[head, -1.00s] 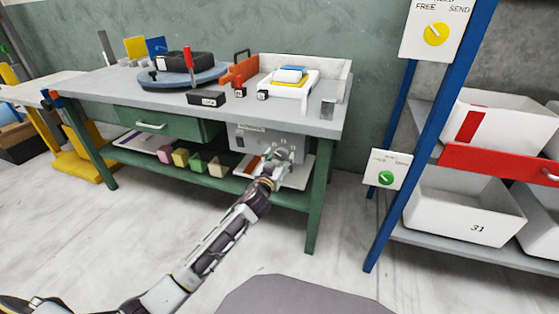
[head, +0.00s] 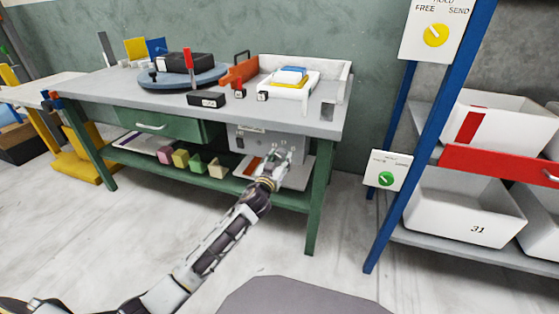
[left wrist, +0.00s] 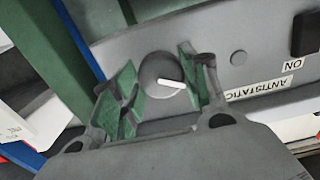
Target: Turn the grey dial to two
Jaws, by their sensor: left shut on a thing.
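The grey dial (left wrist: 162,78) with a white pointer line sits on a grey panel (left wrist: 220,35) and shows in the left wrist view. The pointer lies nearly flat in that picture, toward the right. In the head view the panel (head: 243,138) hangs under the front edge of the green bench. My left gripper (head: 282,157) is at this panel; in the left wrist view its green-padded fingers (left wrist: 160,82) stand on both sides of the dial, shut on it. The numbers around the dial cannot be read. My right gripper is not in view.
The panel also carries an "ANTISTATIC" label (left wrist: 265,88) and a black switch (left wrist: 305,35). Above, the bench top (head: 290,120) holds a turntable (head: 160,78) and trays. A rack with a green dial (head: 386,178) and a yellow dial (head: 436,34) stands at the right.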

